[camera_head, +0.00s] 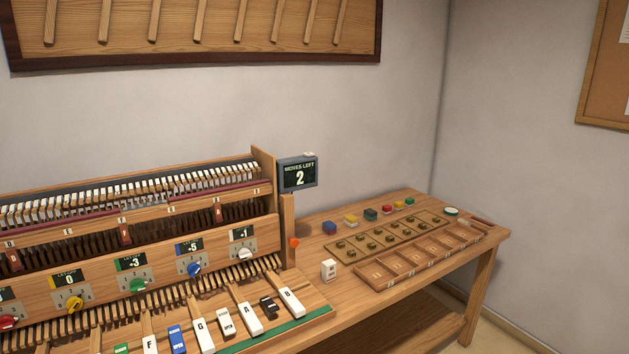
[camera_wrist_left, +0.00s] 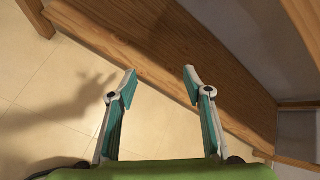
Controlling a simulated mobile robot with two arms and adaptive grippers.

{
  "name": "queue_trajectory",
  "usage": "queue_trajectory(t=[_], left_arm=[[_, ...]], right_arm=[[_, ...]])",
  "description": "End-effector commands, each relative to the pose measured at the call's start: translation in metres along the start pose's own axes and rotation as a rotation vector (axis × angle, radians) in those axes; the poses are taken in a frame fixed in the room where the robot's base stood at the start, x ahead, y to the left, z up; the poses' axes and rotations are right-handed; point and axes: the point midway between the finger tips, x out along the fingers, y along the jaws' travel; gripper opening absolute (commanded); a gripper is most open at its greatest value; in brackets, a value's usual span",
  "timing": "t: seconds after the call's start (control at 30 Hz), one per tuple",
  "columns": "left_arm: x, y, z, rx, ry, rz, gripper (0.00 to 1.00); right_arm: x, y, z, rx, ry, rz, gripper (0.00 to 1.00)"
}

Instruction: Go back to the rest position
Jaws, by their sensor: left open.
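My left gripper (camera_wrist_left: 160,80) shows in the left wrist view. Its two teal-lined fingers are apart with nothing between them. Beyond the fingers is a wooden board (camera_wrist_left: 150,55), and tiled floor lies to its left. Neither gripper shows in the head view, and my right gripper is in no view. The piano mechanism (camera_head: 130,240) fills the left of the head view, with large keys such as B (camera_head: 291,301) along its front. A small screen (camera_head: 298,174) on it reads "MOVES LEFT 2".
A wooden table (camera_head: 400,322) at right holds a peg board (camera_head: 372,241), a compartment tray (camera_head: 425,256), several coloured blocks (camera_head: 370,214) and a white block (camera_head: 328,270). Dials including a blue knob (camera_head: 194,269) line the piano front. A shadow falls on the floor (camera_wrist_left: 30,120).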

Motion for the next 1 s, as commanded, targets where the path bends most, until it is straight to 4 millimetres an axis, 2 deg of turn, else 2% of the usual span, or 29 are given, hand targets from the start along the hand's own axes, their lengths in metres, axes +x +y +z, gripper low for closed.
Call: queue_trajectory(t=[0.03,0.13,0.23,0.4,0.5,0.6,0.7,0.8,1.0], left_arm=[[0.001,0.034,-0.026,-0.094,0.057,0.058,0.46],[-0.004,0.095,-0.074,-0.317,0.150,0.178,0.46],[-0.019,0.156,-0.120,-0.556,0.213,0.314,0.46],[-0.064,0.253,-0.192,-0.997,0.236,0.569,0.46],[-0.094,0.299,-0.223,-1.235,0.198,0.704,0.46],[-0.119,0.330,-0.244,-1.421,0.146,0.801,0.46],[-0.136,0.349,-0.256,-1.536,0.102,0.859,0.46],[-0.143,0.356,-0.260,-1.589,0.079,0.883,0.46],[-0.143,0.357,-0.260,-1.596,0.076,0.886,0.46]], right_arm=[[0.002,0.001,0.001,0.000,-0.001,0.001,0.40],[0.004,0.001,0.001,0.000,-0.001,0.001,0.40],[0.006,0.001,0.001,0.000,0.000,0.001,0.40],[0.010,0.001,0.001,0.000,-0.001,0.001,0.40],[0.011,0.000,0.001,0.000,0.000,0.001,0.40],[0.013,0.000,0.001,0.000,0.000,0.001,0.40],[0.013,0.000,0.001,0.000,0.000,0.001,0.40],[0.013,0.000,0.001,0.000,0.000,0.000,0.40],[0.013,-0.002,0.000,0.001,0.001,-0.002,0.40]])
